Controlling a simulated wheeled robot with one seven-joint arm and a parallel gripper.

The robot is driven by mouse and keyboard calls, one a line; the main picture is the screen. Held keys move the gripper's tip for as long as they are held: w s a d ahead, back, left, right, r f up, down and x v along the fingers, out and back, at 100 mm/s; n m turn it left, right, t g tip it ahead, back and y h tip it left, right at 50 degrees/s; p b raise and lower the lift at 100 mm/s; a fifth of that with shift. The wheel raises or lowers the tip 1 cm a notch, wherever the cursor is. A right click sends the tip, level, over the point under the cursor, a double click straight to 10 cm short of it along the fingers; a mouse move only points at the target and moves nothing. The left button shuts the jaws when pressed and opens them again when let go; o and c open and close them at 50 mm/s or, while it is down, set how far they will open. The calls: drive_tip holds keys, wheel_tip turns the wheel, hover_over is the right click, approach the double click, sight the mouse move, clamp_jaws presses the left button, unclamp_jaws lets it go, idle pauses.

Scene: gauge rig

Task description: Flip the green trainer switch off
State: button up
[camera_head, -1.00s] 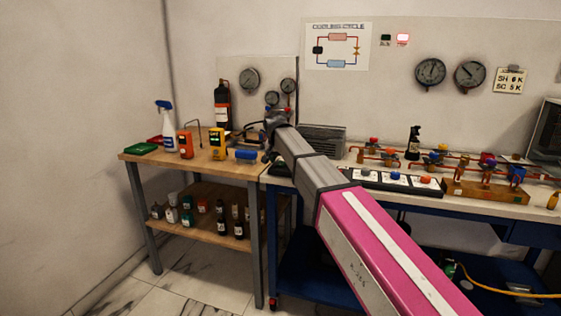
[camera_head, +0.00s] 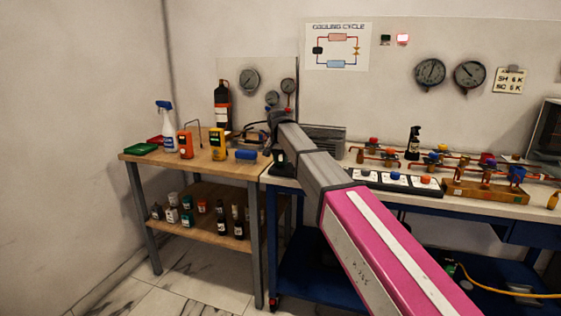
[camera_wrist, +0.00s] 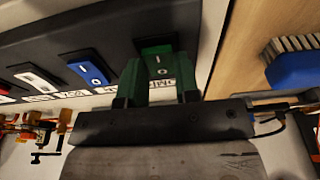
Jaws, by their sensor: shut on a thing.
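The green trainer switch (camera_wrist: 155,49) is a rocker marked I and O on a dark panel (camera_wrist: 75,35), top centre in the wrist view. My gripper (camera_wrist: 158,76) reaches up from below, with one finger on each side of the rocker, shut on it. The fingers hide the switch's sides, and its tilt is hard to judge. In the head view my arm comes down at the left end of the blue-framed bench (camera_head: 290,185) and hides the switch.
A blue rocker (camera_wrist: 86,68) and a white rocker (camera_wrist: 37,81) sit left of the green one on the panel. A blue brush (camera_wrist: 293,68) lies to the right on the wooden table (camera_head: 190,168). Meters and a spray bottle (camera_head: 166,127) stand there too.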

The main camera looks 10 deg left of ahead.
sight(280, 164)
drive_tip(key=shift+g, duration=0.3)
drive_tip(key=o, duration=0.9)
drive_tip(key=shift+r, duration=0.1)
drive_tip(key=r, duration=0.3)
drive_tip(key=s+r, duration=0.1)
drive_tip(key=r, duration=0.6)
drive_tip(key=shift+s+r, duration=0.2)
drive_tip(key=shift+r, duration=0.1)
drive_tip(key=shift+s, duration=0.1)
